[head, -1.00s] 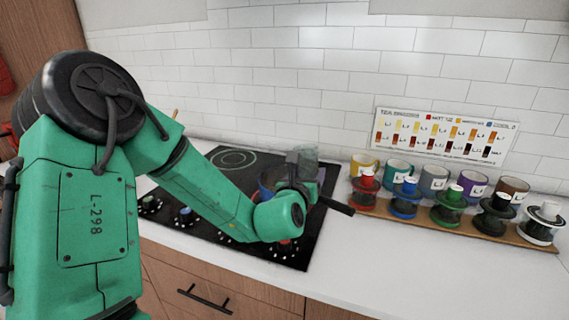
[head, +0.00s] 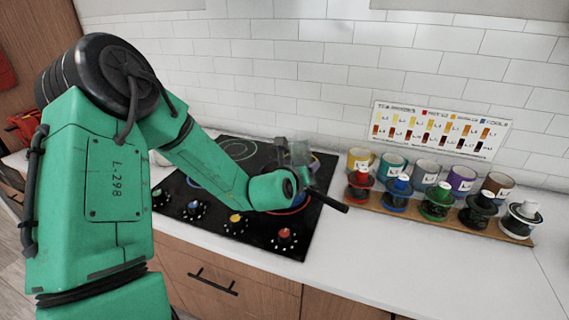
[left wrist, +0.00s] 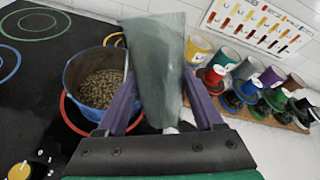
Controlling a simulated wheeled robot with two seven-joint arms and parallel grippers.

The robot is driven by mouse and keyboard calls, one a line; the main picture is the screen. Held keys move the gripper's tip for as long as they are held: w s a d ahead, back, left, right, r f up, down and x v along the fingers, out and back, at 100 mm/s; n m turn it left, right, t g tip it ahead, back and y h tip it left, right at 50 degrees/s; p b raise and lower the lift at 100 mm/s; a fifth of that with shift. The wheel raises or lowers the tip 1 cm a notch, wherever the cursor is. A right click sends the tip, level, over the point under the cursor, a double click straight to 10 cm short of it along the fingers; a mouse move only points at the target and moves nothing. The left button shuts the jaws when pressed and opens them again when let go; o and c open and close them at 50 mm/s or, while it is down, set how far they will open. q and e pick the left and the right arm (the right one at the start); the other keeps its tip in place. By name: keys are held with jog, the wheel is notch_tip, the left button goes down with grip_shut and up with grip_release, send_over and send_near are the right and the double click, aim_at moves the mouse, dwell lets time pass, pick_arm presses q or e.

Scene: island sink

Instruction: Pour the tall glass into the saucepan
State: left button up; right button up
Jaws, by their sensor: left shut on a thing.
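The tall glass (left wrist: 158,65) is greyish, see-through and held between the two purple fingers of my left gripper (left wrist: 160,100) in the left wrist view. In the head view the glass (head: 299,152) shows small and faint at the end of my green left arm, above the cooktop. Its contents cannot be made out. The blue saucepan (left wrist: 72,72) stands on the red-ringed burner, just left of the glass in the wrist view, with brown grainy contents (left wrist: 98,87). In the head view my forearm and gripper hide most of the pan; its black handle (head: 330,201) points right. My right gripper is out of view.
The black cooktop (head: 205,205) has coloured knobs along its front. A wooden rack (head: 400,213) with mugs and coloured-lid jars stands right of the pan handle. A colour chart (head: 440,130) leans on the tiled wall. The counter front right (head: 440,270) is clear.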

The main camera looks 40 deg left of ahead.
pick_arm(q)
jog(key=shift+a+r+p, duration=0.1)
jog(key=shift+a+p, duration=0.1)
jog(key=shift+p, duration=0.35)
jog(key=shift+w+f+g, duration=0.1)
jog(key=shift+f+g, duration=0.1)
jog(key=shift+g, duration=0.1)
jog(key=shift+a+n+h, duration=0.1)
jog(key=shift+n+h, duration=0.2)
jog(key=shift+p, duration=0.3)
jog(key=shift+f+n+g+h+p, duration=0.25)
jog(key=shift+n+g+h+p, duration=0.2)
jog(key=shift+p, duration=0.7)
jog(key=shift+f+n+g+h+p, duration=0.3)
jog(key=shift+g+h+p, duration=0.2)
jog(key=shift+p, duration=0.35)
jog(key=shift+f+n+g+h+p, duration=0.25)
jog(key=shift+n+h+p, duration=0.2)
jog(key=shift+h+p, duration=0.15)
jog(key=shift+f+n+g+h, duration=0.15)
jog(key=shift+n+g+h, duration=0.2)
jog(key=shift+h, duration=0.3)
dwell(0.7)
jog(key=shift+w+a+f+n+g+h+b, duration=0.1)
jog(key=shift+w+a+n+g+h+b, duration=0.15)
jog(key=shift+b, duration=0.3)
jog(key=shift+a+f+n+h+b, duration=0.1)
jog(key=shift+a+h+b, duration=0.25)
jog(key=shift+b, duration=0.2)
